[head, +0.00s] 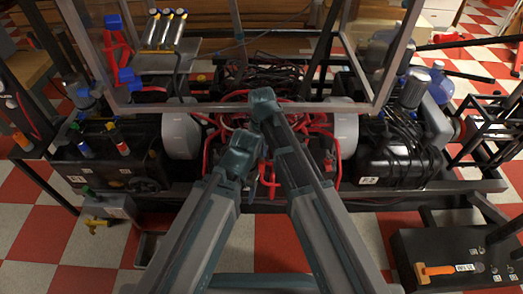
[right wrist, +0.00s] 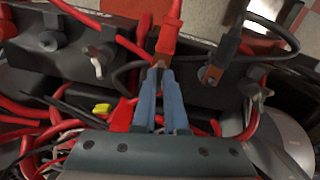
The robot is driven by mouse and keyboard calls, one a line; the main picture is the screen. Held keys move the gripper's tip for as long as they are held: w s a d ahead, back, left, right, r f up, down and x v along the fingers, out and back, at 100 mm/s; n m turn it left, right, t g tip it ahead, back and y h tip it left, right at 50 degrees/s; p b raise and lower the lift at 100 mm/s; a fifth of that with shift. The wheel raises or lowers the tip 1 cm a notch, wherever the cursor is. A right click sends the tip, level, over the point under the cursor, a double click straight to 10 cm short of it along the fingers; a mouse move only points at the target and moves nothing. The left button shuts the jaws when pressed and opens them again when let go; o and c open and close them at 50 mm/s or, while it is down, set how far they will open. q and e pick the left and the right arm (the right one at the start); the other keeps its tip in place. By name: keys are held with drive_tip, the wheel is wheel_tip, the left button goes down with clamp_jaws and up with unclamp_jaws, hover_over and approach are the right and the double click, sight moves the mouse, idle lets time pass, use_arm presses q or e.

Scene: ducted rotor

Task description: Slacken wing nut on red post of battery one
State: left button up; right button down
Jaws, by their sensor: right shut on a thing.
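In the right wrist view, my right gripper (right wrist: 164,72) is shut at the end of a red-sleeved cable (right wrist: 172,22) with a copper lug (right wrist: 162,61), on the dark battery (right wrist: 190,90). The wing nut of that red post is between its fingertips and almost fully hidden by them. In the head view, my right gripper (head: 262,106) is over the tangle of red cables in the middle, its tips hidden. My left gripper (head: 243,152) is beside it, lower and to the left; its jaws cannot be made out.
In the right wrist view, a black cable with a copper lug (right wrist: 211,73) lies to the right, near a metal wing nut (right wrist: 254,91). Another wing nut (right wrist: 96,62) is to the left. Red and black cables crowd around the fingers.

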drive_tip(key=shift+n, duration=0.6)
drive_tip(key=c, duration=1)
unclamp_jaws()
drive_tip(key=shift+o, duration=0.2)
drive_tip(key=shift+r, duration=0.15)
wheel_tip(320, 180, up, 14)
drive_tip(key=p, duration=1.3)
drive_tip(key=shift+f+p, duration=0.25)
drive_tip(key=shift+p, duration=0.15)
